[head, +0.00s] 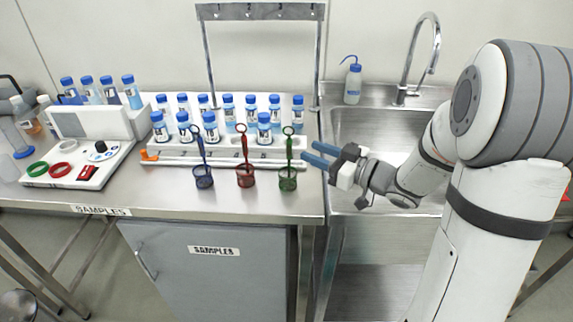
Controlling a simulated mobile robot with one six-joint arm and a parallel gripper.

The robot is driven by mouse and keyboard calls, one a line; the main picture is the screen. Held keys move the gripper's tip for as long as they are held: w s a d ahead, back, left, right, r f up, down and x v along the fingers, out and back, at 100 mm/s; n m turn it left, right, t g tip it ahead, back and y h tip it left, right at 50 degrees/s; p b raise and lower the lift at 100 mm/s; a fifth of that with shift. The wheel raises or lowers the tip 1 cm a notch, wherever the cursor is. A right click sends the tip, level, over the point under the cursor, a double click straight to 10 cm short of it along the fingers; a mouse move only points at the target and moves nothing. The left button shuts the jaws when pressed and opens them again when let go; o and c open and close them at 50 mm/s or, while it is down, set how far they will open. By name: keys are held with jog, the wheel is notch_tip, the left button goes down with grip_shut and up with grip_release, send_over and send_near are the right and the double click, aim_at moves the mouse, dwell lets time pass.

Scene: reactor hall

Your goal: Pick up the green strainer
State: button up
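The green strainer (288,180) stands at the right end of a row of three on the steel bench, its basket low and its handle rising to a loop at the top. The red strainer (245,176) is to its left and the blue strainer (203,178) further left. My gripper (311,155) is just right of the green strainer's handle. Its two blue fingers point left and are spread apart, with nothing visible between them. The fingertips appear close to the handle; I cannot tell whether they touch it.
A white rack (180,150) with several blue-capped bottles stands behind the strainers. A metal frame (262,12) rises over it. A sink (380,130) with a tap (433,45) and a wash bottle (352,82) is at right. A white device (92,160) stands at left. The bench's front strip is clear.

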aim_at(289, 158)
jog(key=x, duration=0.7)
jog(key=shift+a+r+p, duration=0.1)
jog(key=shift+a+p, duration=0.2)
jog(key=shift+a, duration=0.15)
jog(key=shift+c, duration=0.3)
grip_shut()
